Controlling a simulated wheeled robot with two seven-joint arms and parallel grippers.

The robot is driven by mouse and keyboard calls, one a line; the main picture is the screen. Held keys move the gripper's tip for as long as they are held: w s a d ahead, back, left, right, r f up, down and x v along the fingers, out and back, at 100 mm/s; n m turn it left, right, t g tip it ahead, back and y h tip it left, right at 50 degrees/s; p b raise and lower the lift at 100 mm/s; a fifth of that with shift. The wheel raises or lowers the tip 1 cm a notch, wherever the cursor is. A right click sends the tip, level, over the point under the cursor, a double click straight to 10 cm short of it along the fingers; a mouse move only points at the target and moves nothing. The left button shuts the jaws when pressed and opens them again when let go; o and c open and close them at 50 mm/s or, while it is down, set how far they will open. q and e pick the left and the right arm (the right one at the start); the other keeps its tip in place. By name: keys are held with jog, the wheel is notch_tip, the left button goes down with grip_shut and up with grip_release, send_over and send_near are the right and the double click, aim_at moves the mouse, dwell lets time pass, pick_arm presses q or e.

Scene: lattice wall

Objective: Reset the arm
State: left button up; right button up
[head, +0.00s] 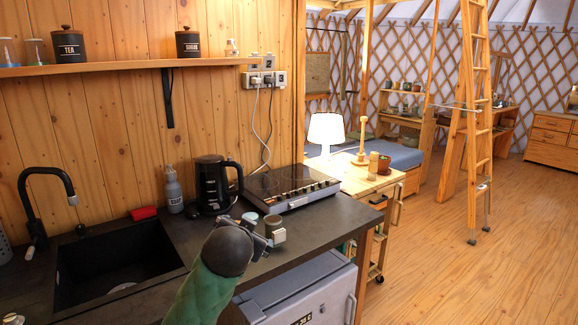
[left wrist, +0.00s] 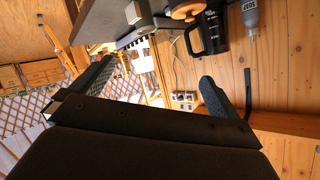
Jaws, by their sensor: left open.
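My left arm, with a green sleeve and a dark rounded wrist, reaches in from the bottom middle of the head view. My left gripper (head: 264,238) is over the front part of the dark counter (head: 330,222), close to a small cup (head: 272,222). From this angle I cannot tell if it touches the cup. In the left wrist view the two fingers of the left gripper (left wrist: 158,72) are spread apart with nothing between them. That view is turned upside down. My right gripper is not in view.
On the counter are a black kettle (head: 214,184), a soap bottle (head: 173,189), a hob (head: 290,187), a red sponge (head: 143,213) and a black sink (head: 118,262). A shelf (head: 130,67) is above. A lamp (head: 326,132) and ladder (head: 477,120) stand right. Wooden floor at right is clear.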

pick_arm(q)
jog(key=s+a+f+n+g, duration=0.1)
jog(key=s+a+f+g, duration=0.1)
jog(key=s+f, duration=0.6)
jog(key=s+a+f+n+g, duration=0.15)
jog(key=s+f, duration=0.25)
jog(key=f, duration=0.7)
jog(key=s+a+f+n+g, duration=0.1)
jog(key=s+a+f+g, duration=0.15)
jog(key=s+f, duration=0.55)
jog(key=s+f+g+h, duration=0.1)
jog(key=s+f+g, duration=0.4)
jog(key=s+f, duration=1.3)
jog(key=s, duration=0.3)
jog(key=shift+d+f+g, duration=0.15)
jog(key=shift+f+g, duration=0.15)
jog(key=shift+g, duration=0.1)
